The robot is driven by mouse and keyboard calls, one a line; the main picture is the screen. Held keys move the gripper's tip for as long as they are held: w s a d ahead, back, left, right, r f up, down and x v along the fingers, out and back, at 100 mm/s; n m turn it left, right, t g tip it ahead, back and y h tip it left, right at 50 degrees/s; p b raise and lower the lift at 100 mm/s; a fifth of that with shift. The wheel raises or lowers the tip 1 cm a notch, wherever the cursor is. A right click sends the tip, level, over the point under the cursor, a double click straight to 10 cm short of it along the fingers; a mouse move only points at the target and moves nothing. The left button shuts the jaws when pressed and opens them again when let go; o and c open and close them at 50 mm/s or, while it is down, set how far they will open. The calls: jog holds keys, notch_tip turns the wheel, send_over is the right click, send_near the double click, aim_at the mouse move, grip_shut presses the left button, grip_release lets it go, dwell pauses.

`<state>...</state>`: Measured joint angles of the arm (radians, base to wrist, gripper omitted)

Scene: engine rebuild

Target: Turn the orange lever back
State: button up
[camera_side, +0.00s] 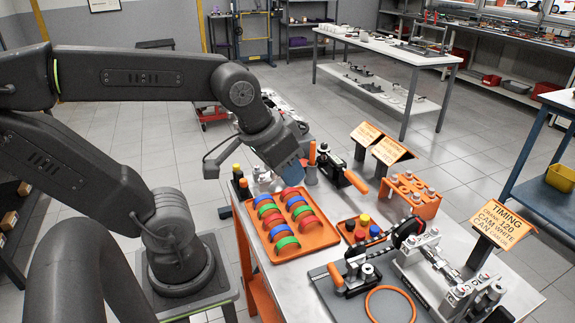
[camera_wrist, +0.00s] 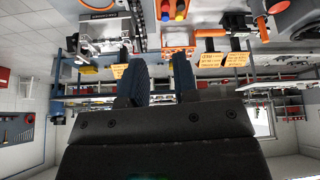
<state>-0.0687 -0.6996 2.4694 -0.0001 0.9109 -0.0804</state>
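Several orange levers show, and I cannot tell which one the task means. In the side view, one orange lever (camera_side: 355,181) slopes down to the right from a black clamp at the back of the table. Another orange handle (camera_side: 335,275) stands tilted on a clamp on the dark plate at the front. In the wrist view an orange handle (camera_wrist: 262,29) shows at the upper right. My gripper (camera_side: 292,174) is above the table's back left part, left of the back clamp and apart from its lever. In the wrist view my gripper (camera_wrist: 159,72) is open, with nothing seen between its fingers.
An orange tray (camera_side: 318,239) of coloured half rings lies on the metal table. Orange holders (camera_side: 412,195), a small tray of coloured caps (camera_side: 362,229) and an engine block (camera_side: 440,275) crowd the right. Signs (camera_side: 392,150) stand behind. An orange ring (camera_side: 390,304) lies in front.

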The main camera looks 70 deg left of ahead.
jog(key=shift+w+a+n, duration=0.2)
jog(key=shift+a+n, duration=0.05)
jog(key=shift+n, duration=0.05)
jog(key=shift+o, duration=0.3)
jog(key=shift+o, duration=2.2)
jog(key=m, duration=0.3)
jog(key=shift+w+d+f, duration=0.2)
jog(key=shift+d+f, duration=0.05)
jog(key=shift+f, duration=0.15)
jog(key=o, duration=0.6)
jog(key=f+m, duration=0.1)
jog(key=m, duration=0.3)
jog(key=w+d+f+m, duration=0.1)
jog(key=m, duration=0.4)
jog(key=d+f+m, duration=0.1)
jog(key=m, duration=0.4)
jog(key=shift+w+d+f, duration=0.2)
jog(key=shift+d+f, duration=0.05)
jog(key=shift+f, duration=0.15)
jog(key=m, duration=2.2)
send_near(335, 272)
jog(key=shift+g+h, duration=0.3)
jog(key=shift+w+a+x, duration=0.15)
jog(key=shift+x, duration=2.2)
jog(key=shift+w+a+x, duration=0.15)
jog(key=shift+x, duration=2.2)
jog(key=shift+r, duration=0.15)
